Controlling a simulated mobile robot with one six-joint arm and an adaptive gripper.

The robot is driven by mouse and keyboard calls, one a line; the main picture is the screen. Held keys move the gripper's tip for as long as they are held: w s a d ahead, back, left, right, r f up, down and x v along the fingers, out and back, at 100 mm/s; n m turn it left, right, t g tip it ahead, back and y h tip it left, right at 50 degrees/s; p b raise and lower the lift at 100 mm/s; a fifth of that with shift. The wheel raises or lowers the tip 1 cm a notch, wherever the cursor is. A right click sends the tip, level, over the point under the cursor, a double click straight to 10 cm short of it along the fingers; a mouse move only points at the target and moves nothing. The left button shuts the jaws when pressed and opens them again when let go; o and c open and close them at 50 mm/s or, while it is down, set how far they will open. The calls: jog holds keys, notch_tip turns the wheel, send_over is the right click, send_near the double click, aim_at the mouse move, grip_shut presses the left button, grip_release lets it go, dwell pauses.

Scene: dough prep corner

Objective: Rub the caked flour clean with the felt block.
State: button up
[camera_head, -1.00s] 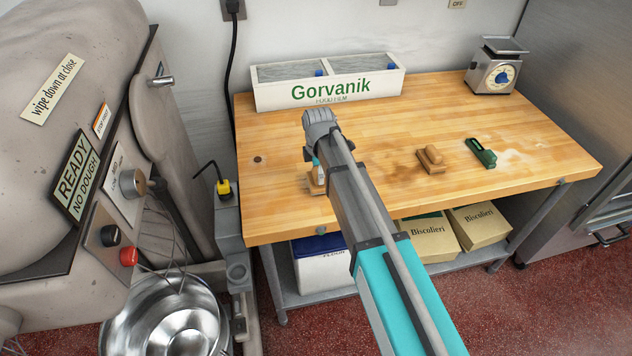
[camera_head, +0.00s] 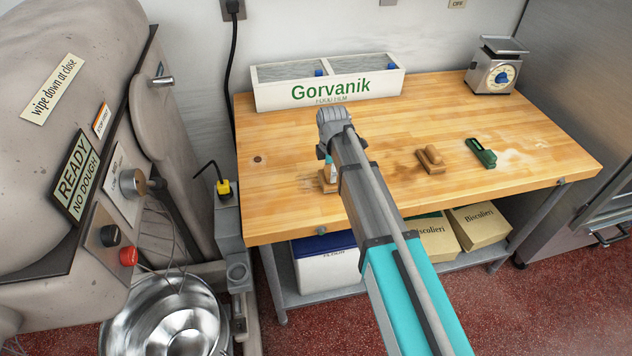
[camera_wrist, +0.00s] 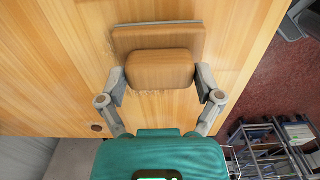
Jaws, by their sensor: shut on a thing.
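My gripper (camera_wrist: 160,92) is shut on the wooden grip of a block (camera_wrist: 158,70), which I take to be the felt block. Its flat base (camera_wrist: 155,34) lies low at the tabletop; its underside is hidden, so I cannot see felt. In the head view the block (camera_head: 326,184) shows partly beside my arm, at the left-middle of the wooden table (camera_head: 290,215). Faint pale flour marks (camera_wrist: 150,97) show on the wood by the block. A wider whitish flour patch (camera_head: 515,157) lies at the table's right.
A second wooden block with a grip (camera_head: 431,160) and a green tool (camera_head: 481,153) lie right of my arm. A Gorvanik film box (camera_head: 328,85) stands at the back, a scale (camera_head: 496,66) at the back right. A mixer (camera_head: 70,150) stands left.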

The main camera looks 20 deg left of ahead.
jog(key=shift+f+b, duration=0.75)
jog(key=shift+r, duration=0.1)
jog(key=shift+w+d, duration=0.4)
jog(key=shift+d, duration=0.2)
jog(key=shift+w+d, duration=0.3)
jog(key=shift+d, duration=0.15)
jog(key=shift+s+a, duration=0.1)
dwell(0.3)
jog(key=shift+s+a, duration=0.65)
jog(key=shift+a, duration=0.35)
jog(key=shift+s+a, duration=0.65)
jog(key=shift+a, duration=0.35)
jog(key=shift+d, duration=0.1)
